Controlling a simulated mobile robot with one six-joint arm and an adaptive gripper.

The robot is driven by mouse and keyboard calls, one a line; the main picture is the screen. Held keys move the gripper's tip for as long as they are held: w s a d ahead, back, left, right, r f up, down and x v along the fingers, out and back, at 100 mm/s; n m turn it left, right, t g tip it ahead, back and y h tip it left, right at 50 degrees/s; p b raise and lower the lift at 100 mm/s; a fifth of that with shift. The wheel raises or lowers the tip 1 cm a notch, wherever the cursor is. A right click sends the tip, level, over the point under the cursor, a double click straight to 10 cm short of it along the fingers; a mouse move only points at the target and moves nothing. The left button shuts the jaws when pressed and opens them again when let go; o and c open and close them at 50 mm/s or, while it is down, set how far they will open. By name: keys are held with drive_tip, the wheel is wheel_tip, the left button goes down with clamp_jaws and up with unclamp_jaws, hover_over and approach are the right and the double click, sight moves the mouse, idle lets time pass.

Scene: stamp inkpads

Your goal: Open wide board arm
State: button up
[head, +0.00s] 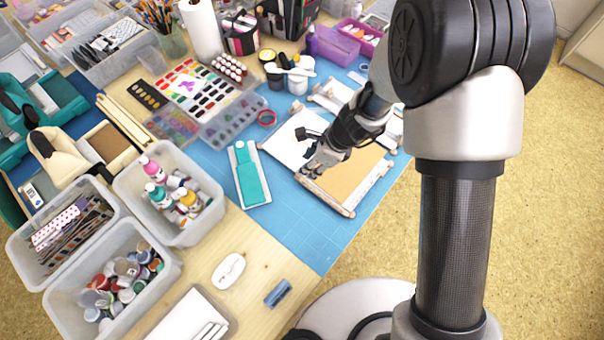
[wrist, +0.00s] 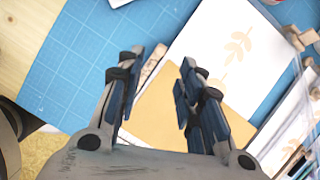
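The wide board (head: 345,185) lies on the blue mat, a tan panel with wooden bars at its ends. It also shows in the wrist view (wrist: 165,108), between and beyond my fingers. A white panel with a pale leaf print (wrist: 222,45) adjoins the tan panel; in the head view it is the white sheet (head: 290,137) left of my gripper. I cannot tell which bar is its arm. My gripper (head: 312,163) hangs over the board's left end. In the wrist view my gripper (wrist: 155,85) is open, its fingers apart with nothing between them. Contact cannot be judged.
A second wooden-barred board (head: 333,96) lies behind. A teal-topped pad (head: 248,175) lies on the blue mat (head: 300,225) to the left. A red tape roll (head: 267,118) and a paint box (head: 238,122) are farther back. The mat's front is clear.

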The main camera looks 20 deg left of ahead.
sight(302, 179)
drive_tip(key=b+x, duration=0.2)
drive_tip(key=x, duration=0.5)
drive_tip(key=shift+w, duration=0.1)
drive_tip(key=shift+c, duration=0.5)
clamp_jaws()
drive_tip(key=shift+r, duration=0.1)
